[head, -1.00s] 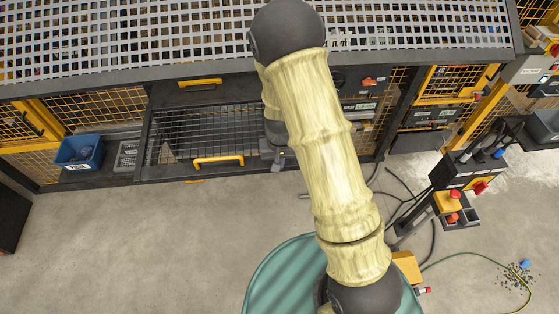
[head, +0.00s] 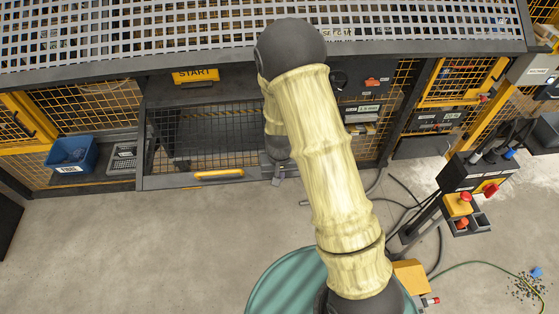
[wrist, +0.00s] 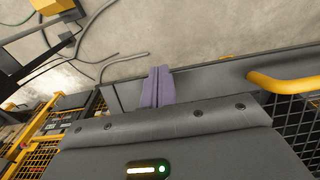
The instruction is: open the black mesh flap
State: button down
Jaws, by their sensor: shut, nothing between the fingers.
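The black mesh flap (head: 205,138) shows in the head view, low on the front of the machine, with a yellow handle (head: 219,175) on its lower bar. In the wrist view the handle (wrist: 285,83) is at the right, on the dark bar. My gripper (head: 278,178) is at the right end of the flap's lower edge, right of the handle. In the wrist view the purple fingers of my gripper (wrist: 160,72) are together and empty over that bar. I cannot tell whether they touch it. My arm hides the flap's right part.
A yellow START sign (head: 195,76) is above the flap. A blue bin (head: 71,154) and a grey basket (head: 123,157) stand left of it. Hoses (head: 405,187) and a control stand (head: 462,177) are at the right. The floor (head: 130,240) in front is mostly clear.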

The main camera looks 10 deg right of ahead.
jog(key=shift+r, duration=0.1)
jog(key=s+r, duration=0.4)
jog(key=r, duration=0.9)
jog(key=shift+s+p, duration=0.3)
jog(key=shift+s, duration=0.1)
jog(key=shift+a, duration=0.1)
jog(key=s+d+r+t+b, duration=0.1)
jog(key=s+d+r, duration=0.5)
jog(key=s+d, duration=0.1)
jog(key=shift+s+d+r+t, duration=0.15)
jog(key=shift+s+t, duration=0.25)
jog(key=shift+s, duration=0.5)
